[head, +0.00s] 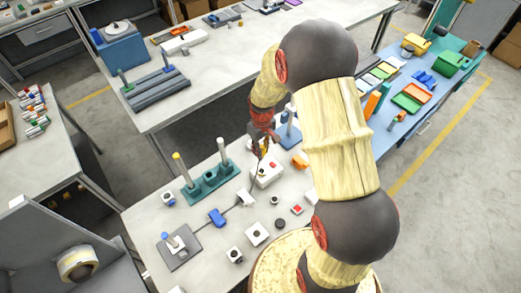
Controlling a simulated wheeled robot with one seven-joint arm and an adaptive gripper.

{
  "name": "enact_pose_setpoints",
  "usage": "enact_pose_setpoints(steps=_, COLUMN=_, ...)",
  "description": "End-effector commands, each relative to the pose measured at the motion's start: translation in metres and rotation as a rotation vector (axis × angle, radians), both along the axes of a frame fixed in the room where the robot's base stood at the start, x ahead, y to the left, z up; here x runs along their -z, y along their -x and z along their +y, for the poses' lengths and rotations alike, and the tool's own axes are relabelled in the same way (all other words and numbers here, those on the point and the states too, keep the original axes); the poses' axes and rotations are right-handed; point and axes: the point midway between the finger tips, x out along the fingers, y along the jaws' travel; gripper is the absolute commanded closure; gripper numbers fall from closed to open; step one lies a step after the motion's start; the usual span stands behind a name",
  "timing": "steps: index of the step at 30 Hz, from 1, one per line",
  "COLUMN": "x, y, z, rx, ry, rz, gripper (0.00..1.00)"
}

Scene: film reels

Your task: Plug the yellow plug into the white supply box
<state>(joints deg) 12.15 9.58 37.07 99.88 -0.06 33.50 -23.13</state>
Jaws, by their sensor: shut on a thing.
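The white supply box (262,176) stands on the near grey-white table, with small red and dark details on its top. My gripper (263,143) reaches down from the arm and is shut on the yellow plug (264,150), just above the back of the supply box. The plug is small and partly covered by the fingers. I cannot tell whether it touches the box. A thin dark cord (253,188) hangs down in front of the box.
A teal stand with upright posts (209,181) is left of the box.

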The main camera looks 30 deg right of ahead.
Motion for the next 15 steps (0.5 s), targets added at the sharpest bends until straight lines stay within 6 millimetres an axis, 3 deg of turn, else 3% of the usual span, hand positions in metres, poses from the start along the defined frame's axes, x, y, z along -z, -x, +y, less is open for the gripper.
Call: enact_pose_setpoints(steps=15, x=0.054, y=0.0, z=0.0, rx=0.0, ry=0.0, rz=0.0, gripper=1.0)
